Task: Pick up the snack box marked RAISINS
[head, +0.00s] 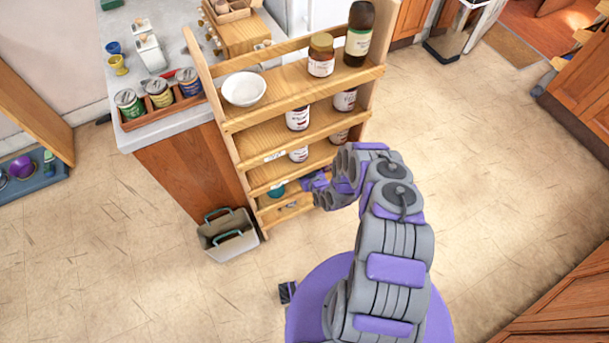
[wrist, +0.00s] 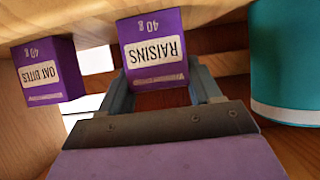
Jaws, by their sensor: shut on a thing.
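In the wrist view, the purple snack box marked RAISINS (wrist: 153,50) is between the two fingers of my gripper (wrist: 168,92). The fingers are shut on its lower part, and the label faces the camera. The wood shelf (wrist: 220,12) shows right behind and above it; I cannot tell whether the box still touches it.
A purple OAT BITES box (wrist: 45,72) is left of the held box, and a teal container (wrist: 290,60) is close on the right. Jars, a white bowl (head: 244,89) and a dark bottle (head: 358,34) stand on upper shelves. A grey bin (head: 228,236) stands on the floor beside the rack.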

